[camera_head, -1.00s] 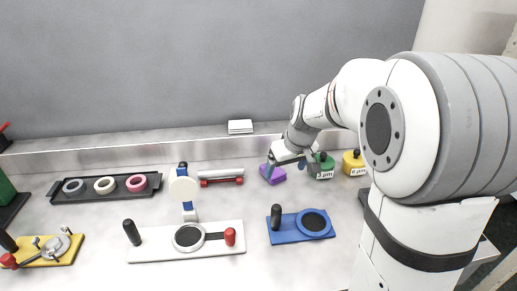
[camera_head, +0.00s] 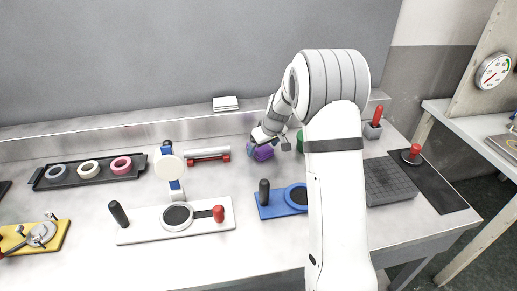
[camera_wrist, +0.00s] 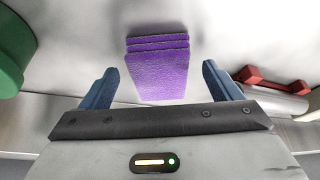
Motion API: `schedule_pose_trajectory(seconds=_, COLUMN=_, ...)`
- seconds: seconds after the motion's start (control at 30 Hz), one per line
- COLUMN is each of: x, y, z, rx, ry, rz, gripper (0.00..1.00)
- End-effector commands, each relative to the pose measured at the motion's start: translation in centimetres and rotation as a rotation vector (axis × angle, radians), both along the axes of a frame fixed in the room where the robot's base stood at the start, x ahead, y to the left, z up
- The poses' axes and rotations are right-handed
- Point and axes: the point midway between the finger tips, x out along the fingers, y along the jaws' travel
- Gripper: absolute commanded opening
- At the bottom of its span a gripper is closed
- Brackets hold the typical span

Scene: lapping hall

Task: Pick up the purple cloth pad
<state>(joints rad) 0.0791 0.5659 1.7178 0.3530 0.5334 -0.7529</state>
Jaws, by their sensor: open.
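A purple cloth pad (camera_head: 262,153) sits on the bench near its back edge, beside my gripper (camera_head: 265,144). In the wrist view the purple pad (camera_wrist: 158,70) shows as a small layered stack. It lies ahead of and between the two blue fingertips of my gripper (camera_wrist: 158,80), which are spread apart. The fingers are open and hold nothing. Whether the fingers reach down beside the pad or are still above it is hard to tell.
A silver cylinder on a red holder (camera_head: 208,155) lies left of the pad; a green container (camera_head: 300,140) stands right, partly hidden by my arm. A blue plate (camera_head: 275,208), a white plate (camera_head: 135,235) and a black tray with rings (camera_head: 60,184) are nearby.

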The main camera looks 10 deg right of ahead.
Motion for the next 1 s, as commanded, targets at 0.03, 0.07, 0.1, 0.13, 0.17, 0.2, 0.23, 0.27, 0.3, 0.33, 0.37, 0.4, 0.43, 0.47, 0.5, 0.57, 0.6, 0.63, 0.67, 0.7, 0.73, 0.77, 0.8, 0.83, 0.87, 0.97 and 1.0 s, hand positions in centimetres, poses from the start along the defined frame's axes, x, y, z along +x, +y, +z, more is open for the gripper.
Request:
schedule_pose_trajectory(seconds=0.03, x=0.18, y=0.09, z=-0.53, rx=0.000, ry=0.001, rz=0.000, gripper=0.85)
schedule_pose_trajectory(seconds=0.07, x=0.25, y=0.11, z=-0.70, rx=0.000, ry=0.000, rz=0.000, gripper=0.85)
schedule_pose_trajectory(seconds=0.1, x=0.33, y=0.13, z=-0.87, rx=0.000, ry=0.000, rz=0.000, gripper=0.85)
schedule_pose_trajectory(seconds=0.13, x=0.37, y=0.14, z=-0.95, rx=0.000, ry=-0.001, rz=0.000, gripper=0.85)
schedule_pose_trajectory(seconds=0.17, x=0.39, y=0.14, z=-1.00, rx=0.000, ry=-0.001, rz=0.000, gripper=0.85)
schedule_pose_trajectory(seconds=0.2, x=0.40, y=0.14, z=-1.02, rx=0.000, ry=-0.001, rz=0.000, gripper=0.85)
schedule_pose_trajectory(seconds=0.23, x=0.39, y=0.13, z=-1.01, rx=0.000, ry=-0.001, rz=0.000, gripper=0.85)
schedule_pose_trajectory(seconds=0.27, x=0.39, y=0.12, z=-1.00, rx=0.000, ry=-0.001, rz=-0.001, gripper=0.85)
schedule_pose_trajectory(seconds=0.3, x=0.38, y=0.12, z=-1.01, rx=0.000, ry=-0.001, rz=-0.001, gripper=0.85)
schedule_pose_trajectory(seconds=0.33, x=0.38, y=0.11, z=-1.00, rx=0.000, ry=-0.001, rz=-0.001, gripper=0.85)
schedule_pose_trajectory(seconds=0.37, x=0.38, y=0.11, z=-1.00, rx=0.000, ry=-0.001, rz=-0.001, gripper=0.83)
schedule_pose_trajectory(seconds=0.4, x=0.37, y=0.10, z=-1.00, rx=0.000, ry=-0.001, rz=-0.001, gripper=0.80)
schedule_pose_trajectory(seconds=0.43, x=0.37, y=0.09, z=-0.99, rx=0.000, ry=-0.001, rz=-0.001, gripper=0.77)
schedule_pose_trajectory(seconds=0.47, x=0.37, y=0.09, z=-0.99, rx=0.000, ry=-0.001, rz=-0.001, gripper=0.75)
schedule_pose_trajectory(seconds=0.5, x=0.36, y=0.08, z=-0.99, rx=0.000, ry=-0.001, rz=-0.001, gripper=0.71)
schedule_pose_trajectory(seconds=0.57, x=0.36, y=0.08, z=-0.99, rx=0.000, ry=-0.001, rz=-0.001, gripper=0.67)
schedule_pose_trajectory(seconds=0.6, x=0.37, y=0.07, z=-0.99, rx=0.000, ry=-0.001, rz=-0.001, gripper=0.63)
schedule_pose_trajectory(seconds=0.63, x=0.36, y=0.06, z=-0.99, rx=0.000, ry=-0.001, rz=-0.001, gripper=0.61)
schedule_pose_trajectory(seconds=0.67, x=0.36, y=0.05, z=-0.98, rx=0.000, ry=-0.001, rz=-0.002, gripper=0.58)
schedule_pose_trajectory(seconds=0.7, x=0.36, y=0.05, z=-0.98, rx=0.000, ry=-0.001, rz=-0.002, gripper=0.55)
schedule_pose_trajectory(seconds=0.73, x=0.36, y=0.05, z=-0.98, rx=0.000, ry=-0.001, rz=-0.002, gripper=0.53)
schedule_pose_trajectory(seconds=0.77, x=0.35, y=0.04, z=-0.98, rx=0.000, ry=-0.001, rz=-0.002, gripper=0.50)
schedule_pose_trajectory(seconds=0.8, x=0.35, y=0.04, z=-0.98, rx=0.000, ry=-0.001, rz=-0.002, gripper=0.47)
schedule_pose_trajectory(seconds=0.83, x=0.35, y=0.03, z=-0.98, rx=0.000, ry=-0.001, rz=-0.002, gripper=0.44)
schedule_pose_trajectory(seconds=0.87, x=0.35, y=0.03, z=-0.98, rx=0.000, ry=-0.001, rz=-0.002, gripper=0.42)
schedule_pose_trajectory(seconds=0.97, x=0.35, y=0.02, z=-0.97, rx=0.000, ry=-0.001, rz=-0.002, gripper=0.34)
schedule_pose_trajectory(seconds=1.0, x=0.36, y=0.01, z=-0.97, rx=0.000, ry=-0.001, rz=-0.002, gripper=0.33)
